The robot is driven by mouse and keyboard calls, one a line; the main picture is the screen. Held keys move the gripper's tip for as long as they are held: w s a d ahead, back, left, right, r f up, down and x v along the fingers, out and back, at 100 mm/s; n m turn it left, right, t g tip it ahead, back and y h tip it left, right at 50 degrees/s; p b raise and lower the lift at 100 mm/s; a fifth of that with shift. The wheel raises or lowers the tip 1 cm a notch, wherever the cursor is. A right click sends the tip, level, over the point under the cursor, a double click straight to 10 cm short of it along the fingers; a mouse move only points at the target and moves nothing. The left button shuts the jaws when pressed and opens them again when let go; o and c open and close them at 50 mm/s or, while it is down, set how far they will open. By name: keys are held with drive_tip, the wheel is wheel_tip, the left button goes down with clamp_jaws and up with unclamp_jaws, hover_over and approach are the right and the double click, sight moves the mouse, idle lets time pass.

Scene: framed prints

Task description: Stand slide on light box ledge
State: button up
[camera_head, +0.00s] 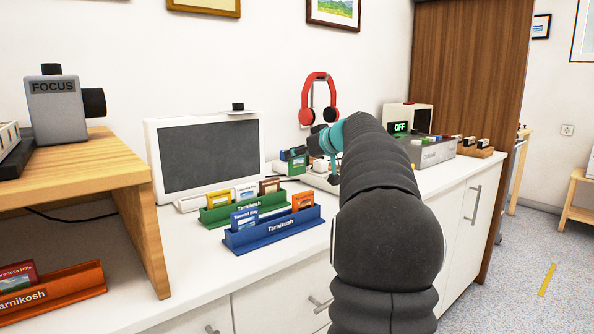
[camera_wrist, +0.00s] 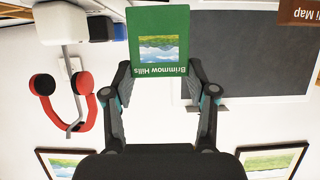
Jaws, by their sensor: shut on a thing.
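The light box (camera_head: 210,155) is a white frame with a dark grey, unlit panel. It stands upright on the counter against the wall, with a narrow white ledge (camera_head: 192,203) along its foot. Its dark panel (camera_wrist: 250,60) also shows in the upside-down wrist view. My gripper (camera_wrist: 161,70) is shut on a green slide (camera_wrist: 160,30) with a landscape picture, labelled "Brimmow Hills". In the head view the green slide (camera_head: 297,165) is right of the light box, apart from it. My dark arm hides part of the gripper there.
Green (camera_head: 240,212) and blue (camera_head: 272,232) trays with slides stand in front of the light box. Red headphones (camera_head: 306,98) hang behind the gripper.

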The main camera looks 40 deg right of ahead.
sight(297, 169)
drive_tip(key=shift+w+a+f, duration=0.25)
drive_tip(key=shift+w+f, duration=0.15)
drive_tip(key=shift+w, duration=0.15)
drive_tip(key=shift+f+b, duration=0.35)
drive_tip(key=shift+f, duration=1.6)
drive_tip(key=shift+f, duration=0.15)
drive_tip(key=o, duration=1)
